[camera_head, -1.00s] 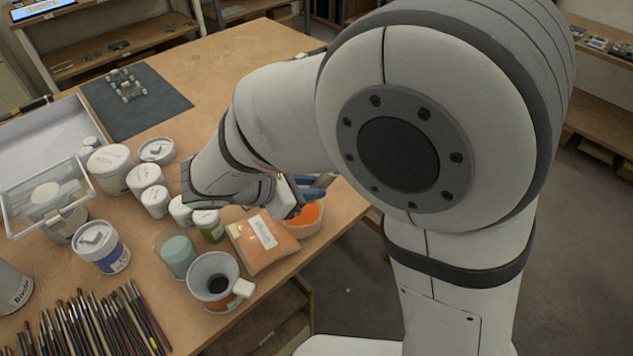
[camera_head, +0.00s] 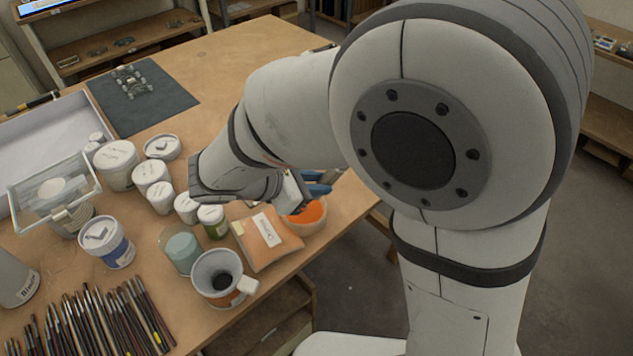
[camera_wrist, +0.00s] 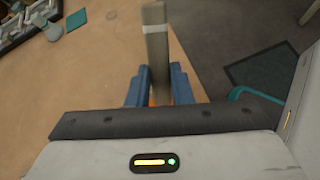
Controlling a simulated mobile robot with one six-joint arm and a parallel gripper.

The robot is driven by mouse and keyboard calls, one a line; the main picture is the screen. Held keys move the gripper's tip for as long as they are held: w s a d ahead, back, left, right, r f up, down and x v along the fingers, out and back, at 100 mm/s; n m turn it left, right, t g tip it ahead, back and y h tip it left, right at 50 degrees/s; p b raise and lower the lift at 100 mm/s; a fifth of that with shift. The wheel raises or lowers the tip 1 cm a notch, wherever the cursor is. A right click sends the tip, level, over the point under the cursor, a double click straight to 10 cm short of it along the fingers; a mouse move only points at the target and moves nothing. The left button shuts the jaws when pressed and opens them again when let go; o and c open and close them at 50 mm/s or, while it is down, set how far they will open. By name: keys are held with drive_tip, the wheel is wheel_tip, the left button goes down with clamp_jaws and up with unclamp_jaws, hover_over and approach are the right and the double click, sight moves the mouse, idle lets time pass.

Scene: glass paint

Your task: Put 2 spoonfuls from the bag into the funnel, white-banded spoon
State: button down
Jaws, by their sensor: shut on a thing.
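My gripper (camera_wrist: 158,88) is shut on the wooden handle of the white-banded spoon (camera_wrist: 155,45), seen upright between the blue fingers in the wrist view. The spoon's bowl end is hidden. In the head view my gripper (camera_head: 314,186) is partly hidden by my arm, just above a bowl of orange powder (camera_head: 310,216) near the table's right edge. The bag (camera_head: 268,243), orange with a white label, lies left of that bowl. The funnel (camera_head: 208,267), pale with a dark hole, stands in front of the bag; a white block (camera_head: 247,285) shows at its right side.
A greenish glass (camera_head: 180,248) stands left of the funnel, close to it. Several white-lidded jars (camera_head: 152,171) crowd behind. Many brushes (camera_head: 105,322) lie at front left. A grey mat (camera_head: 150,108) with a small model lies behind. The back table is clear.

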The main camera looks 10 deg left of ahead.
drive_tip(key=shift+w+d+r+p, duration=0.2)
drive_tip(key=shift+d+r+p, duration=0.35)
drive_tip(key=shift+r, duration=0.15)
drive_tip(key=shift+w+d+r+p, duration=0.15)
drive_tip(key=shift+d+r+p, duration=0.3)
drive_tip(key=shift+r, duration=0.25)
wheel_tip(320, 180, up, 5)
drive_tip(key=p, duration=0.4)
drive_tip(key=shift+f, duration=0.2)
drive_tip(key=shift+a+f, duration=0.1)
